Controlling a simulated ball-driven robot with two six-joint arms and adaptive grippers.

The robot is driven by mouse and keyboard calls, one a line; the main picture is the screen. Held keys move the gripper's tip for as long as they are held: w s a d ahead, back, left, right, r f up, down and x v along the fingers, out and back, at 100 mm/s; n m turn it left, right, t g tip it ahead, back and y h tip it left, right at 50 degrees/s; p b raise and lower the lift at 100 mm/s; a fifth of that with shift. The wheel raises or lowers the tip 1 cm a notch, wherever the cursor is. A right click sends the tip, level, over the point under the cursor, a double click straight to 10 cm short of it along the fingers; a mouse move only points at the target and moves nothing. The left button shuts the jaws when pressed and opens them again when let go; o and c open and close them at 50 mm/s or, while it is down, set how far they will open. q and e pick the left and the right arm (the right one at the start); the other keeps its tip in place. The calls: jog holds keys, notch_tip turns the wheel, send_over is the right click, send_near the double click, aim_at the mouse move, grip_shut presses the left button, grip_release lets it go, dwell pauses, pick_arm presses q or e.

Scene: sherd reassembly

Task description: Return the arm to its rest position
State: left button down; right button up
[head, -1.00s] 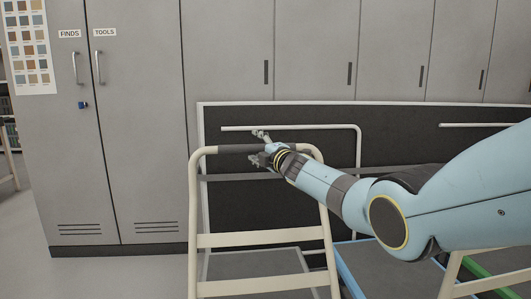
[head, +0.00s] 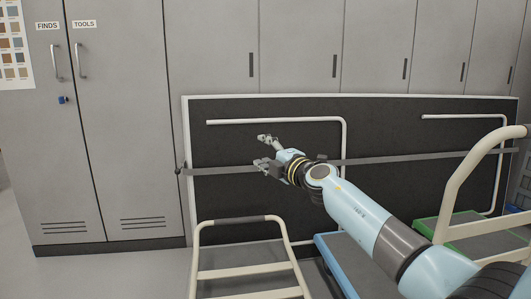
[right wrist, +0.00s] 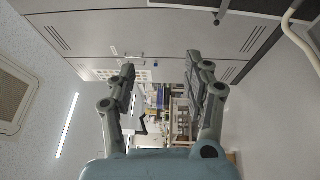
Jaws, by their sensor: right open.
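My right arm comes in from the lower right in the head view. Its gripper (head: 262,151) is open and empty, in front of the dark panel (head: 230,220) and above a cream-framed trolley. In the right wrist view both fingers of the gripper (right wrist: 165,80) stand apart with nothing between them. The left gripper is not in view.
Grey lockers (head: 120,130) marked FINDS and TOOLS stand at the left. A cream trolley handle (head: 240,219) rises below my gripper. A blue-edged platform (head: 345,265) and a green-edged one (head: 465,235) lie to the right. Floor at lower left is clear.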

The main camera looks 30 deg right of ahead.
dwell(0.4)
jog(key=s+f+m+g+h+p, duration=0.3)
jog(key=s+f+m+g+p, duration=0.6)
jog(key=s+f, duration=2.45)
pick_arm(q)
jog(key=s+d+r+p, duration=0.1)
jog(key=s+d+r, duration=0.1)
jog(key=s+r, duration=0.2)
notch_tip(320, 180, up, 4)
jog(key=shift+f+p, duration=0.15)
jog(key=shift+p, duration=0.25)
pick_arm(e)
jog(key=s+f+m+g, duration=0.3)
jog(key=s+f, duration=0.1)
jog(key=s, duration=0.9)
jog(key=s+f+m+g, duration=0.3)
jog(key=s+f, duration=0.2)
jog(key=s, duration=0.8)
jog(key=s+a+f+m+g, duration=0.1)
jog(key=s+f+m+g, duration=0.2)
jog(key=s, duration=1)
jog(key=shift+f+m, duration=0.6)
jog(key=shift+f, duration=0.15)
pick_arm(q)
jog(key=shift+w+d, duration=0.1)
pick_arm(e)
jog(key=shift+a, duration=0.1)
